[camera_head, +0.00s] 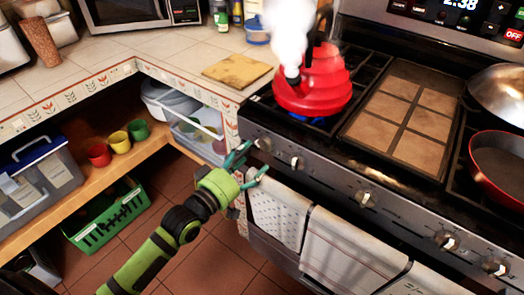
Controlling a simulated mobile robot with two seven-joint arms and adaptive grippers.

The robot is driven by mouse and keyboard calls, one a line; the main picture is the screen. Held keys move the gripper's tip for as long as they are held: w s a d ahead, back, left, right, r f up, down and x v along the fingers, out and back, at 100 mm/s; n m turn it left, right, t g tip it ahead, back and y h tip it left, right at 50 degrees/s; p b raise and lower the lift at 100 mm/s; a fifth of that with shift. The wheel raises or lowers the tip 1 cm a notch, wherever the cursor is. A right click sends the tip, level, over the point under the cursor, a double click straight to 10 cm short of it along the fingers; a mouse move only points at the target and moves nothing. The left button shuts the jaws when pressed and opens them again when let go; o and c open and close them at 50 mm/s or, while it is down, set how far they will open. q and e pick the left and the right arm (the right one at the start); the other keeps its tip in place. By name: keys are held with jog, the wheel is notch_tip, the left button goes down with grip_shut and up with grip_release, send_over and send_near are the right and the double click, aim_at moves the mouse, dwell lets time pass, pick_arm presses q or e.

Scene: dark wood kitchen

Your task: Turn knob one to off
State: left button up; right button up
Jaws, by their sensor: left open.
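The stove's front panel (330,185) carries a row of knobs. The leftmost knob (264,144) is at the panel's left end, and a second knob (296,162) is just to its right. My left gripper (256,158) is open, with its two teal fingers spread just below and in front of the leftmost knob. I cannot tell whether a finger touches it. My right gripper is not in view.
Towels (350,250) hang from the oven handle below the knobs. A griddle (405,115) and a red pan (500,165) are on the stove to the right. The tiled counter (185,60) with a cutting board (237,71) is at left. The floor (215,250) is clear.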

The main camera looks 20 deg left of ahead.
aim_at(261, 150)
pick_arm(q)
jog(key=x, duration=0.4)
jog(key=shift+w+d, duration=0.15)
jog(key=shift+w, duration=0.2)
jog(key=shift+c, duration=0.4)
